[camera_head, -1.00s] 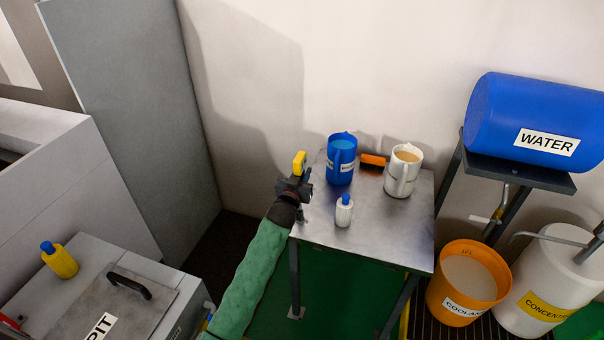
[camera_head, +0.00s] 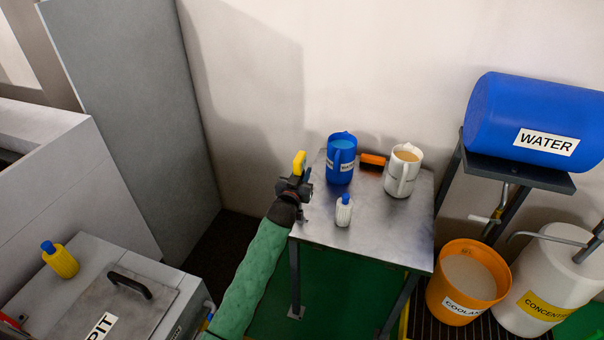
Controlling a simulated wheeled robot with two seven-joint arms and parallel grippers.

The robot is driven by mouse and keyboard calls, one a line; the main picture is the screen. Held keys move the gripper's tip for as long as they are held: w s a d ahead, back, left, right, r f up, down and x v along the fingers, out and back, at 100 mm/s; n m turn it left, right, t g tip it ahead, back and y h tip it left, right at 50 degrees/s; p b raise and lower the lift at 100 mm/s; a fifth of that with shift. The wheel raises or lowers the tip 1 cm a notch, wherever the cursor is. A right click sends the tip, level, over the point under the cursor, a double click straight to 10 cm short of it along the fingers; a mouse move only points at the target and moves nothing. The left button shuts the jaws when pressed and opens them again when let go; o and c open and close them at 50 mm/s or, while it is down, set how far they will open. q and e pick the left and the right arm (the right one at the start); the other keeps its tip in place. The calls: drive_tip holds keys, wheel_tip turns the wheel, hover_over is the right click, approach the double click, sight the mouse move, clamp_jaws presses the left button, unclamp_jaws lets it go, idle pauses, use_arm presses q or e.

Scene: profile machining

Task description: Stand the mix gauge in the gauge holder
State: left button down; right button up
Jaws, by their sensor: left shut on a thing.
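My left gripper (camera_head: 296,188) is at the left edge of the metal table, above its surface. It is shut on a yellow piece (camera_head: 299,162), which stands up from the jaws; I take this to be the mix gauge. Its lower part is hidden by the jaws. An orange and black item (camera_head: 372,160) lies at the back of the table between two jugs; I cannot tell whether it is the gauge holder. No other holder can be made out. My right gripper is not in view.
The metal table (camera_head: 390,232) carries a blue jug (camera_head: 341,160), a white jug (camera_head: 403,172) and a small white bottle (camera_head: 344,211). Its front right is clear. A blue water drum (camera_head: 500,115), an orange coolant bucket (camera_head: 460,300) and a white concentrate container (camera_head: 535,270) stand right.

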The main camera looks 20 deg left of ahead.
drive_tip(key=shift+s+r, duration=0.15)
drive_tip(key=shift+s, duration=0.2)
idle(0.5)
use_arm(q)
drive_tip(key=shift+f, duration=0.15)
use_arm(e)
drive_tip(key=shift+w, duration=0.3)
use_arm(q)
drive_tip(key=shift+f+b, duration=1.45)
drive_tip(key=shift+f, duration=1.1)
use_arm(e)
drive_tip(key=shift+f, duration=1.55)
use_arm(q)
drive_tip(key=shift+p, duration=0.3)
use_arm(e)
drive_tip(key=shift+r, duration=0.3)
use_arm(q)
drive_tip(key=c, duration=1.1)
unclamp_jaws()
